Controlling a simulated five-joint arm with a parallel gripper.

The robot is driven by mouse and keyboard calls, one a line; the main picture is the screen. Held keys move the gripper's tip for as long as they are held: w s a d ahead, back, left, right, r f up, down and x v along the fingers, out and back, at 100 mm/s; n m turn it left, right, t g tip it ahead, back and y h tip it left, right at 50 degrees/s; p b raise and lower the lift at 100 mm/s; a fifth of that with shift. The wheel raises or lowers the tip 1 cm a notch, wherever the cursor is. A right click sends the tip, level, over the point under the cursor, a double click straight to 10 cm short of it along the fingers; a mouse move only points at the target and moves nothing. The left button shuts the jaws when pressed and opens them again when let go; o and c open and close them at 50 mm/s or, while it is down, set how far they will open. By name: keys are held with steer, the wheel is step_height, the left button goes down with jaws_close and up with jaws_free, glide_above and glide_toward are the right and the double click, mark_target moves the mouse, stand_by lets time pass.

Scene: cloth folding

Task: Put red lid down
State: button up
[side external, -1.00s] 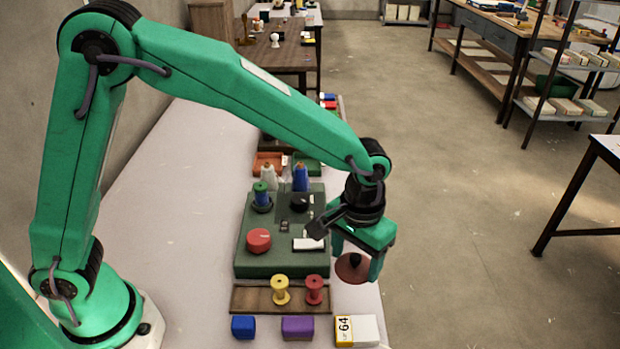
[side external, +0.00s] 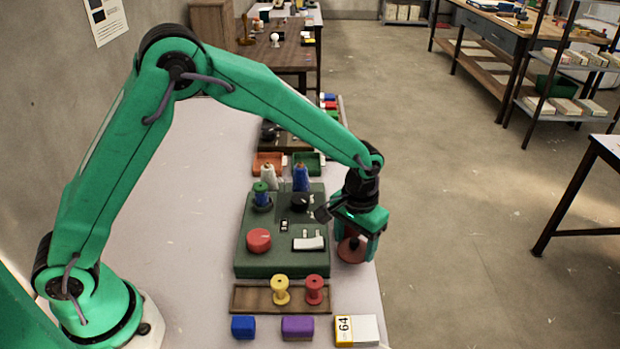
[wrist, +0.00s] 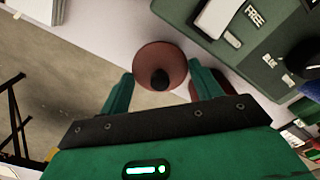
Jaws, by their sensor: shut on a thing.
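The red lid (side external: 349,251) is a brownish-red disc, between the fingers of my gripper (side external: 362,240). My gripper is shut on it, at the right of the green board. I cannot tell whether the lid touches the table.
The green board (side external: 280,265) carries a red knob (side external: 258,240), a black knob (side external: 299,203) and white pieces (side external: 308,243). Yellow (side external: 280,290) and red spools (side external: 315,290) stand on a wooden tray in front. The table's right edge is close to the lid.

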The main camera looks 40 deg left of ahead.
mark_target(354, 245)
steer(key=shift+f, duration=1.8)
steer(key=shift+f, duration=0.15)
steer(key=o, duration=0.7)
step_height(354, 245, up, 12)
steer(key=shift+r, duration=0.1)
